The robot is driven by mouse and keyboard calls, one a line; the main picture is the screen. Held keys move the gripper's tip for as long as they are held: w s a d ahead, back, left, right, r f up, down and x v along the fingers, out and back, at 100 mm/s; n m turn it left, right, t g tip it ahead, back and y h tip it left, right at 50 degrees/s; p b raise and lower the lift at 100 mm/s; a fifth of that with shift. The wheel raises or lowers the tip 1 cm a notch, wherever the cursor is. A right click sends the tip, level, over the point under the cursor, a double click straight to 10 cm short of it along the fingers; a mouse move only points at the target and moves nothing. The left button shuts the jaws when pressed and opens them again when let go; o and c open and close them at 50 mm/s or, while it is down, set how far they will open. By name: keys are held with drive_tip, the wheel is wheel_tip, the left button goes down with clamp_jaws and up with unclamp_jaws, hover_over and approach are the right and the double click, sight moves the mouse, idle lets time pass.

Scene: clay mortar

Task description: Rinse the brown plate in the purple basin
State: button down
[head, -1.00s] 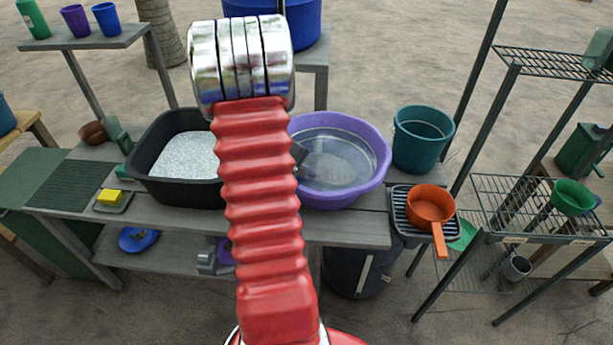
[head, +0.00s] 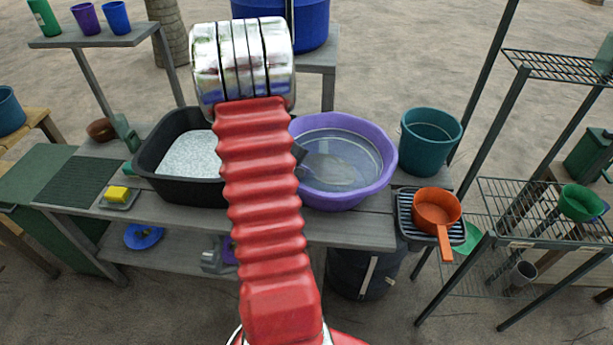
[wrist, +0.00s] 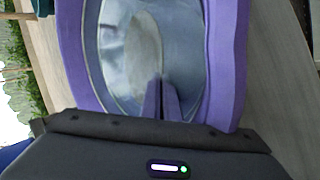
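The purple basin (head: 377,187) stands on the grey bench and holds water. It fills the upper middle of the wrist view (wrist: 228,60). A pale brownish-grey oval (wrist: 147,50) shows in the water there and looks like the brown plate, partly or wholly under the surface. A faint grey patch (head: 335,172) shows in the same basin in the head view. My gripper (wrist: 162,85) is over the basin with its fingers close together, their tips meeting the oval's near edge. It appears shut on the plate. In the head view my red arm mostly hides it.
A black tub (head: 150,165) of white grains stands left of the basin. A teal bucket (head: 430,142) and an orange pan (head: 436,208) on a rack are to the right. A yellow sponge (head: 117,194) lies at left. A blue barrel (head: 265,30) stands behind.

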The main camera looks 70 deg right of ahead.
drive_tip(key=shift+s+d, duration=0.2)
drive_tip(key=shift+s, duration=0.95)
drive_tip(key=shift+w, duration=0.1)
drive_tip(key=shift+w+a, duration=0.25)
drive_tip(key=shift+w, duration=0.95)
drive_tip(key=shift+s, duration=0.1)
drive_tip(key=shift+s+d, duration=0.15)
drive_tip(key=shift+s, duration=0.35)
drive_tip(key=shift+r, duration=0.1)
